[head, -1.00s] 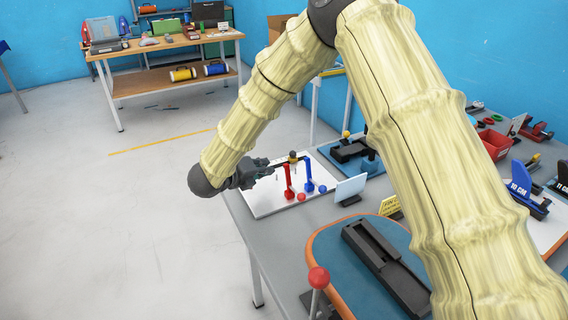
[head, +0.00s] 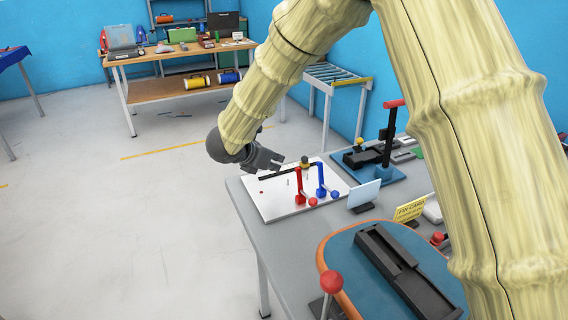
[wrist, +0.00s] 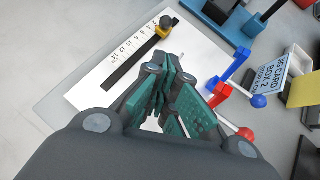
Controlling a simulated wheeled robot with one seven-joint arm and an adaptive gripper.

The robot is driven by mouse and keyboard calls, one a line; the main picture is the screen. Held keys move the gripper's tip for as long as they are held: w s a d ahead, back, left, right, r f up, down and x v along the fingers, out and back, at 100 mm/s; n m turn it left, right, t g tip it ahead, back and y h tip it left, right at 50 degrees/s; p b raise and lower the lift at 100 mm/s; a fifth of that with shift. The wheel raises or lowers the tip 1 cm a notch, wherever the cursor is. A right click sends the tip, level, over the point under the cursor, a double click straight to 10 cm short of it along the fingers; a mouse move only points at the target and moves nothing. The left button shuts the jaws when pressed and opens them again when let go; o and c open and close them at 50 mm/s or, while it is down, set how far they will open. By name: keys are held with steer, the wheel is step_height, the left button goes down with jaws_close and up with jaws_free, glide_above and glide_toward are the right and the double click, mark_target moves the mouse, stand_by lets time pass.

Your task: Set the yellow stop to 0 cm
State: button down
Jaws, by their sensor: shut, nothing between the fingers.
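The yellow stop (wrist: 165,24) is a small yellow block with a dark knob. It sits at the upper right end of a black rail (wrist: 125,72) beside a white ruler scale (wrist: 128,50), where the lower numbers are; its exact reading is too small to tell. In the head view the stop (head: 305,162) shows behind a red post. The rail lies on a white board (head: 262,205). My gripper (wrist: 172,62) is shut and empty, above the board and apart from the stop. In the head view my gripper (head: 280,163) hangs over the board's far left part.
A red post (head: 300,184) and a blue post (head: 321,180) with ball ends stand on the board, close to my gripper's right. A white card (head: 364,194) stands to the right. A blue device base (head: 380,177) lies behind. The floor at left is clear.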

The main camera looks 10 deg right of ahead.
steer(key=p, duration=0.2)
glide_toward(306, 170)
steer(key=w+f, duration=0.1)
steer(key=w+d+f, duration=0.1)
steer(key=w, duration=0.1)
steer(key=shift+w, duration=0.1)
steer(key=shift+w+d+f, duration=0.2)
steer(key=shift+w+d, duration=0.25)
steer(key=shift+d, duration=0.05)
steer(key=shift+d, duration=0.1)
steer(key=d, duration=0.1)
steer(key=w+d+b, duration=0.1)
steer(key=d, duration=0.1)
steer(key=shift+f+b, duration=0.1)
steer(key=shift+b, duration=0.2)
steer(key=shift+d, duration=0.25)
steer(key=shift+s+a, duration=0.1)
